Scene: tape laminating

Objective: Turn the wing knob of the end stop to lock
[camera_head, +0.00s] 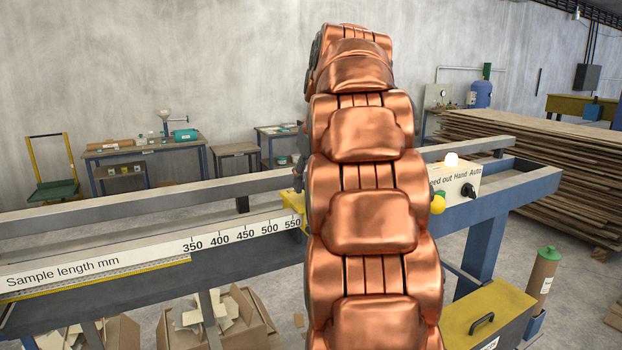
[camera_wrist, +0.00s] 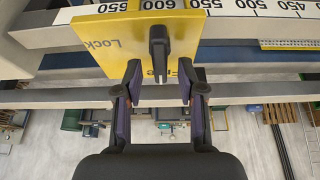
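In the wrist view, the end stop is a yellow plate (camera_wrist: 118,32) with the upside-down words "Lock" at left and, partly hidden, "Free" at lower right. Its black wing knob (camera_wrist: 158,45) has its long wing pointing up and down in the picture. My gripper (camera_wrist: 159,68) is open, with one dark finger on each side of the knob's lower end. Gaps show between the knob and both fingers; depth is hard to tell. In the head view, a yellow bit of the end stop (camera_head: 292,199) shows left of my copper arm, which hides the knob and gripper.
The end stop sits by the ruler rail (camera_head: 140,256) near the 550 to 600 marks. A control box (camera_head: 456,186) with a black switch and a lamp stands right of my arm. A yellow-topped box (camera_head: 490,308) and a cylinder (camera_head: 543,270) are at lower right.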

